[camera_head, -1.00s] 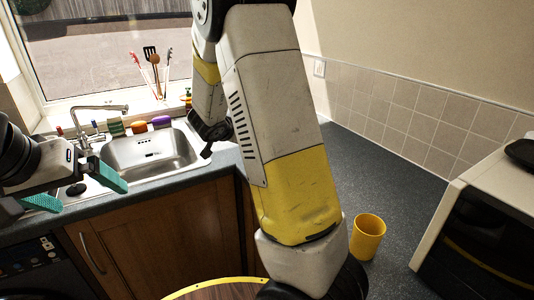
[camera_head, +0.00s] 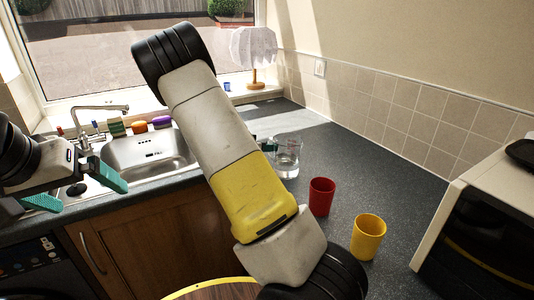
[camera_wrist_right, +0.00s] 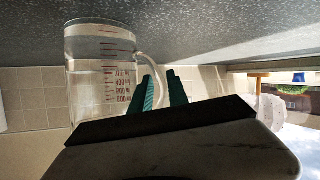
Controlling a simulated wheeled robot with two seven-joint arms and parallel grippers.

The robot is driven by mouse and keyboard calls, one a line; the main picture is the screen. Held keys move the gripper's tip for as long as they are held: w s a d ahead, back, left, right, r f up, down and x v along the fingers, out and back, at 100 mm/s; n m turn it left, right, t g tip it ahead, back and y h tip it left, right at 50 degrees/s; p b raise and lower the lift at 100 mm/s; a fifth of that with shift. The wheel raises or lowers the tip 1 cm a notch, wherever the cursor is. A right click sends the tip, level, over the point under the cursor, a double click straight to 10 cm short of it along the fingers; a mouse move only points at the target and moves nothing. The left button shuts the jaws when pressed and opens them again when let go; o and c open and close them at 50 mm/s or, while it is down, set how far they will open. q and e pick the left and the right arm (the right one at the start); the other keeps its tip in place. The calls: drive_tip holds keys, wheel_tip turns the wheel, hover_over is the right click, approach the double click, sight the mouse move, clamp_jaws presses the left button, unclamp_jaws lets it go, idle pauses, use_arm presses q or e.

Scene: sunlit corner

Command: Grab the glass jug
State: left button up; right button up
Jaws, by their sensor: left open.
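The clear glass jug (camera_head: 287,158) stands on the dark counter behind the red cup in the head view. In the right wrist view the jug (camera_wrist_right: 100,75) fills the left, with red measuring marks and its handle to the right. My right gripper (camera_wrist_right: 162,88) has green fingertips at the handle, with a narrow gap between them. The handle's outer curve shows at this gap; I cannot tell whether the fingers touch it. In the head view my right arm hides most of that gripper. My left gripper (camera_head: 80,190) is open and empty by the sink's left side.
A red cup (camera_head: 321,196) and a yellow cup (camera_head: 368,237) stand on the counter in front of the jug. A microwave (camera_head: 480,225) is at the right. The sink (camera_head: 150,152) is at the left and a lamp (camera_head: 253,48) by the window.

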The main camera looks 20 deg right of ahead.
drive_tip(key=shift+w+d+f, duration=0.1)
drive_tip(key=shift+d, duration=0.15)
clamp_jaws()
idle(1.3)
